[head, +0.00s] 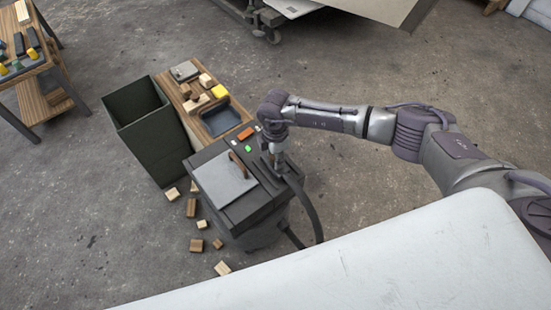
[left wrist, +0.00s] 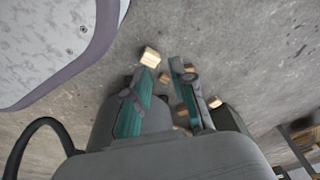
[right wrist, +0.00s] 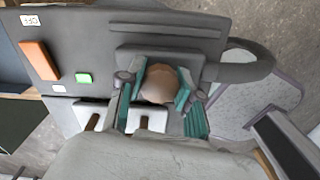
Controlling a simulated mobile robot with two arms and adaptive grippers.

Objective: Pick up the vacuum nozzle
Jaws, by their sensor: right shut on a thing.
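The vacuum nozzle shows in the right wrist view as a round brownish end (right wrist: 158,83) between the teal pads of my right gripper (right wrist: 160,88). The gripper is shut on it, with a pad on each side. In the head view my right gripper (head: 276,158) is at the right side of the dark vacuum unit (head: 254,212), and the nozzle is mostly hidden there. A dark hose (head: 311,208) bends down beside the unit; it also shows in the right wrist view (right wrist: 243,66). My left gripper (left wrist: 160,74) is open and empty above the floor, outside the head view.
Behind are a wooden worktop (head: 178,95) with blocks and a blue-grey tray (head: 220,119), and a dark green bin (head: 145,140). Wooden blocks (head: 191,207) lie on the floor. A white surface (head: 420,255) fills the front.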

